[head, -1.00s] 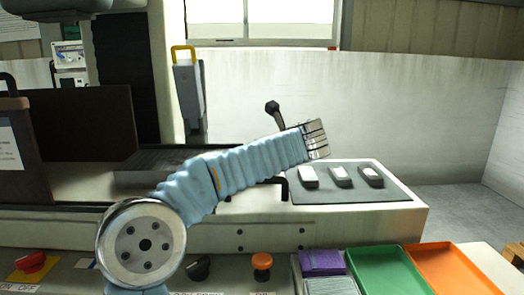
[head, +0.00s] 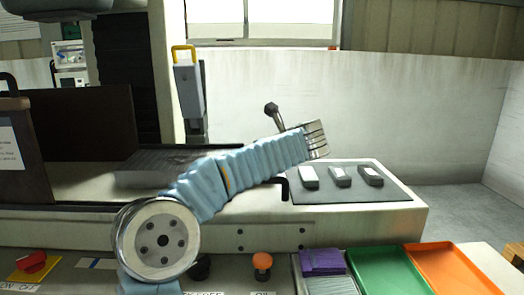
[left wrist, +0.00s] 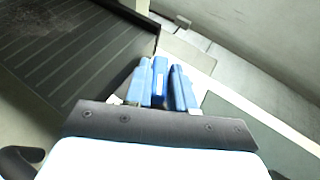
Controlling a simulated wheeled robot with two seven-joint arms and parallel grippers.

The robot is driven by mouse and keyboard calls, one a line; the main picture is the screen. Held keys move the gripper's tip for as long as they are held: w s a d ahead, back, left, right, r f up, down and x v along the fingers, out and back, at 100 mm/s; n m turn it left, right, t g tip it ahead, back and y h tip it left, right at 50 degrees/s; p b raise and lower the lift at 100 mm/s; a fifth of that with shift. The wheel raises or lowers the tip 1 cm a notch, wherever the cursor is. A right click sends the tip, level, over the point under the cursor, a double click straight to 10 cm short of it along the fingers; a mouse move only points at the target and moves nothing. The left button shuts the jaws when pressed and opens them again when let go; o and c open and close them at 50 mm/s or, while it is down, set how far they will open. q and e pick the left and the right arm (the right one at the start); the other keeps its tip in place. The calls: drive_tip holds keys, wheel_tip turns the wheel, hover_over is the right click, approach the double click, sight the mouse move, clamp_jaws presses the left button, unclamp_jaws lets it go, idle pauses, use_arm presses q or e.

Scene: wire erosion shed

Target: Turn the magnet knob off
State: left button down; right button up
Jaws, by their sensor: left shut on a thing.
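A black knob (head: 200,266) on the front panel is partly behind my left arm, above a label that seems to read OFF. A red knob (head: 33,262) on a yellow plate with ON OFF marks is at the far left. I cannot tell which is the magnet knob. In the head view my left arm reaches right across the machine bed, well above both knobs, and hides the fingers. In the left wrist view my left gripper (left wrist: 160,75) has blue fingers shut on a narrow blue piece (left wrist: 158,82), whose shape is unclear. My right gripper is not in view.
An orange button (head: 262,262) is on the panel right of the black knob. A purple block (head: 322,261), a green tray (head: 385,270) and an orange tray (head: 455,268) are on the right. Several small blocks lie on a grey mat (head: 335,195). A dark slatted plate (left wrist: 85,50) lies beside the fingers.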

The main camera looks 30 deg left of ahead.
use_arm(q)
drive_tip(key=shift+w+d+n+g+y, duration=0.15)
drive_tip(key=shift+n+g+y, duration=0.15)
drive_tip(key=shift+n+g, duration=0.3)
drive_tip(key=shift+w+n+g+y, duration=0.1)
drive_tip(key=shift+n+g+y, duration=0.2)
drive_tip(key=shift+n+g, duration=0.25)
drive_tip(key=shift+n+g+y, duration=0.3)
drive_tip(key=shift+n+g, duration=0.55)
drive_tip(key=shift+g, duration=0.1)
drive_tip(key=c, duration=1)
unclamp_jaws()
drive_tip(key=shift+c, duration=0.2)
drive_tip(key=v, duration=1.3)
drive_tip(key=shift+d+r, duration=0.2)
drive_tip(key=shift+d, duration=0.15)
drive_tip(key=shift+s, duration=0.1)
